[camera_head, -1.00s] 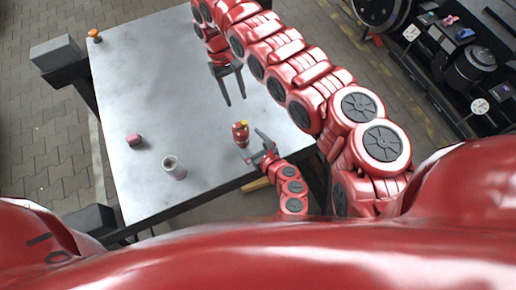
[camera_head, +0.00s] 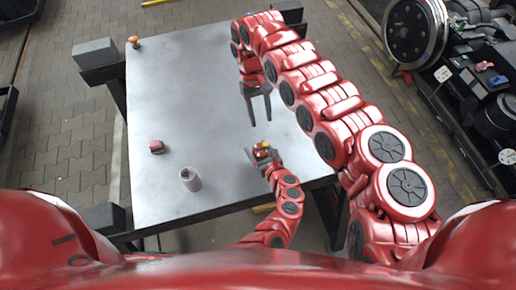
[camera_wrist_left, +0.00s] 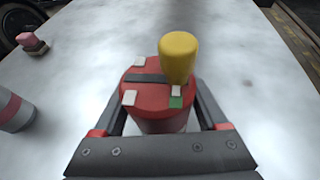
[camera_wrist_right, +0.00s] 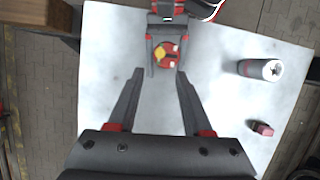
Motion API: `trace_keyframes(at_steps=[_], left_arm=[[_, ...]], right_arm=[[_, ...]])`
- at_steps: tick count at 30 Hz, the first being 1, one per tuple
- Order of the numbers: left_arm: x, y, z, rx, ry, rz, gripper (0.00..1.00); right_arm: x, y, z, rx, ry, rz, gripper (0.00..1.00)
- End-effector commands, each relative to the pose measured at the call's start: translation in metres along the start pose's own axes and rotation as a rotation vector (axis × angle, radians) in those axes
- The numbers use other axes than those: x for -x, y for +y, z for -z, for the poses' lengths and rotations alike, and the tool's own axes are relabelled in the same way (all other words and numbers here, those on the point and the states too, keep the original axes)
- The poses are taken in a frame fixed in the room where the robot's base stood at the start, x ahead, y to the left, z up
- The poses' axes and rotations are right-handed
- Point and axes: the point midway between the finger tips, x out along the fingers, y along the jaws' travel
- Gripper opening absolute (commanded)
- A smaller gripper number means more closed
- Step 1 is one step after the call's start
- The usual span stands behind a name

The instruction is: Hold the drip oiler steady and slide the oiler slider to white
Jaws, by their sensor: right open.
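The drip oiler (camera_wrist_left: 158,112) is an upright red cylinder, small in the head view (camera_head: 262,150). A yellow knob, the oiler slider (camera_wrist_left: 179,57), rises from the right of its top beside a green patch. White patches and a dark slot also show on the top. My left gripper (camera_head: 258,157) has a finger on either side of the oiler in both wrist views; whether they touch it is unclear. My right gripper (camera_wrist_right: 157,78) is open and empty, its fingers pointing toward the oiler and apart from it. It also shows in the head view (camera_head: 259,106).
A grey cup-like cylinder (camera_head: 190,179) and a pink-topped block (camera_head: 156,147) stand on the left of the metal table (camera_head: 195,95). An orange item (camera_head: 134,42) is at the far left corner. The table's middle is clear.

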Motion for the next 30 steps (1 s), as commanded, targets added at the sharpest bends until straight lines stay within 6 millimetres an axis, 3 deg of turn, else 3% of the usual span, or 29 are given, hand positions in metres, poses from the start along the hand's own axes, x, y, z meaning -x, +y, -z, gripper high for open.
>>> trace_keyframes(at_steps=[1, 10, 12, 17, 22, 26, 30], left_arm=[[0.000, 0.000, 0.000, 0.000, 0.000, 0.000, 0.64], [0.000, 0.000, 0.000, 0.000, 0.000, 0.000, 0.10], [0.000, 0.000, 0.000, 0.000, 0.000, 0.000, 0.08], [0.000, 0.000, 0.000, 0.000, -0.001, 0.000, 0.08], [0.000, 0.000, 0.000, 0.000, -0.001, 0.000, 0.08], [0.000, 0.000, 0.000, 0.000, -0.001, 0.000, 0.08], [0.000, 0.000, 0.000, 0.000, -0.001, 0.000, 0.08]], right_arm=[[0.000, 0.000, 0.000, 0.000, 0.000, 0.000, 0.50], [0.000, 0.000, 0.000, 0.000, 0.000, 0.000, 0.50], [0.000, 0.000, 0.000, -0.001, 0.001, 0.002, 0.60], [0.004, -0.004, 0.011, -0.028, 0.039, 0.069, 0.60], [0.020, -0.003, 0.041, -0.122, 0.157, 0.262, 0.60], [0.037, 0.015, 0.063, -0.212, 0.282, 0.409, 0.60], [0.052, 0.046, 0.072, -0.291, 0.419, 0.507, 0.60]])
